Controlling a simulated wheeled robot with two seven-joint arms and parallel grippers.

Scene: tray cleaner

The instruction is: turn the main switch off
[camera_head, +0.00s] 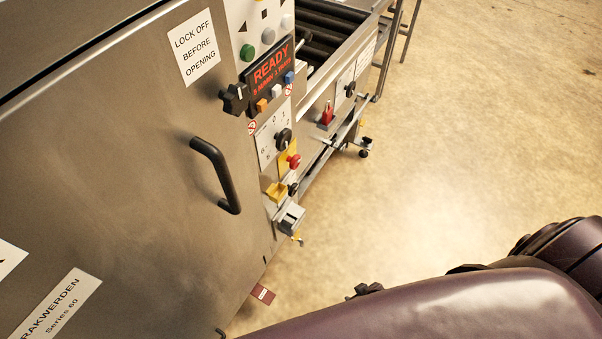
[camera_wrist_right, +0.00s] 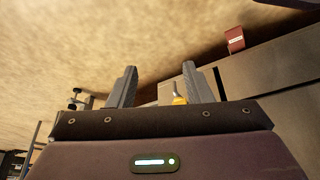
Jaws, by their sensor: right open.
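The machine's control column in the head view carries a black rotary knob on a numbered white dial (camera_head: 283,139). A black star-shaped knob (camera_head: 235,98) sits beside the READY display (camera_head: 270,72). A red handle (camera_head: 326,115) is farther along, and a red button (camera_head: 293,160) is on a yellow plate. I cannot tell for certain which is the main switch. My right gripper (camera_wrist_right: 159,66) is open in the right wrist view, its grey fingers apart. A small yellow part (camera_wrist_right: 178,98) shows between them, apparently ungripped. My right fingers and whole left gripper are outside the head view.
The steel door with a black handle (camera_head: 218,176) fills the left. A grey block (camera_head: 290,217) juts out low on the column. A red tag (camera_head: 262,293) hangs low, also in the wrist view (camera_wrist_right: 235,40). The floor (camera_head: 480,130) to the right is clear.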

